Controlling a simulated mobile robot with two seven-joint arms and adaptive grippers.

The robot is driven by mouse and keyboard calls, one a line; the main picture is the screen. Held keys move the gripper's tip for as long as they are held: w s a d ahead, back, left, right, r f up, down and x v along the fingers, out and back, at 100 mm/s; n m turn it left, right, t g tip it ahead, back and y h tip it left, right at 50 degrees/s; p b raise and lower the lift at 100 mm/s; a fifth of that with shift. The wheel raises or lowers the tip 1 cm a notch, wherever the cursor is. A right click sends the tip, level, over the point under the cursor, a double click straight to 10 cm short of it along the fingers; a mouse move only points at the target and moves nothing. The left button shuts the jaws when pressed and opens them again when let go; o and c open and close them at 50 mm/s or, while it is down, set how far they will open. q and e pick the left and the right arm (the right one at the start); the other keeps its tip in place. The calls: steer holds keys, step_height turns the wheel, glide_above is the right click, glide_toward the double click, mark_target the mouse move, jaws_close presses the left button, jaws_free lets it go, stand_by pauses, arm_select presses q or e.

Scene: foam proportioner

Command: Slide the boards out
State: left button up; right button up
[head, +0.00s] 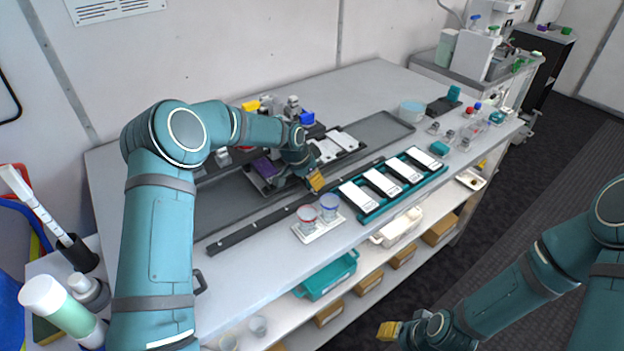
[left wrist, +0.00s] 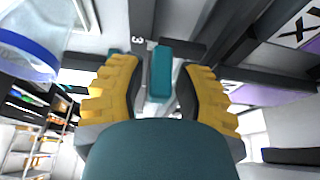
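Several white boards (head: 337,147) lie in a dark carrier behind my left gripper (head: 315,181). More white-and-dark boards (head: 382,183) lie side by side in a teal rack (head: 372,209) nearer the front edge. I cannot tell which ones the task means. In the left wrist view, the yellow fingers of my left gripper (left wrist: 162,95) stand apart. A teal tab (left wrist: 160,70) shows between them, with gaps on both sides; a white part marked 3 (left wrist: 138,43) is beyond it. My right gripper (head: 389,331) is low in front of the bench, away from the boards; its opening is unclear.
A long dark rail (head: 250,235) runs along the bench. A grey tray (head: 385,129) lies behind. A teal bin (head: 326,276) is on the shelf below.

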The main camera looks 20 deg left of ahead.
arm_select(q)
steer(key=shift+d+f, duration=0.1)
steer(key=shift+f, duration=0.05)
jaws_close()
arm_select(e)
steer(key=shift+d, duration=0.1)
stand_by(0.3)
